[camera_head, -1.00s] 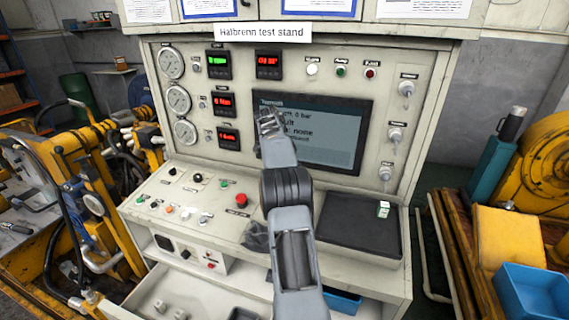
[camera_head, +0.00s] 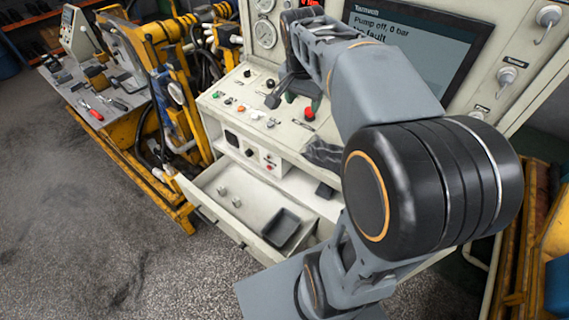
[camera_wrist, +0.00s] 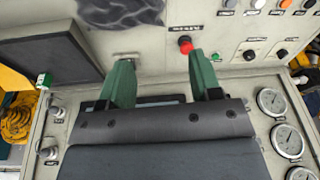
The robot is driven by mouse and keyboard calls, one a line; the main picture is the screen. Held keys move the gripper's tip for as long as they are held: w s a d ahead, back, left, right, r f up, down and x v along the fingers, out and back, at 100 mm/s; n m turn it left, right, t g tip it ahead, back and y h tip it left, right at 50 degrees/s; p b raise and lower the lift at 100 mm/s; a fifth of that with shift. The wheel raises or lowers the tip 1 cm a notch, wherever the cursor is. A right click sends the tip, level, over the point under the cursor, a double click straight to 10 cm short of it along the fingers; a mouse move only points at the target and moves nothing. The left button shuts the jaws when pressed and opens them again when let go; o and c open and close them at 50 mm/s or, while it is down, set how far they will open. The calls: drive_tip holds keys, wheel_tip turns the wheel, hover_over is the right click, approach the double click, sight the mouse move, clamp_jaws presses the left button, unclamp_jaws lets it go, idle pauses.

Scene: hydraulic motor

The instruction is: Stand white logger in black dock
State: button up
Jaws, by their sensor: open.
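A red button (camera_wrist: 185,43) and other knobs stick up from the console (camera_wrist: 240,60). A dark crumpled cloth (camera_head: 322,152) lies at its front edge. Below, an open drawer (camera_head: 215,205) holds a black tray (camera_head: 281,228) and small metal parts. A blue bin (camera_head: 557,285) is at right.

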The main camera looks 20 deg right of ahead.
drive_tip(key=s+a+f+n+t+y, duration=0.1)
drive_tip(key=s+a+f+n+t, duration=0.2)
drive_tip(key=s+a+f+n, duration=0.4)
drive_tip(key=s+a+n, duration=0.3)
drive_tip(key=s, duration=0.1)
drive_tip(key=shift+s+a+f+n+y, duration=0.15)
drive_tip(key=shift+a+f+n+y, duration=0.05)
drive_tip(key=shift+n+y, duration=0.2)
idle(1.8)
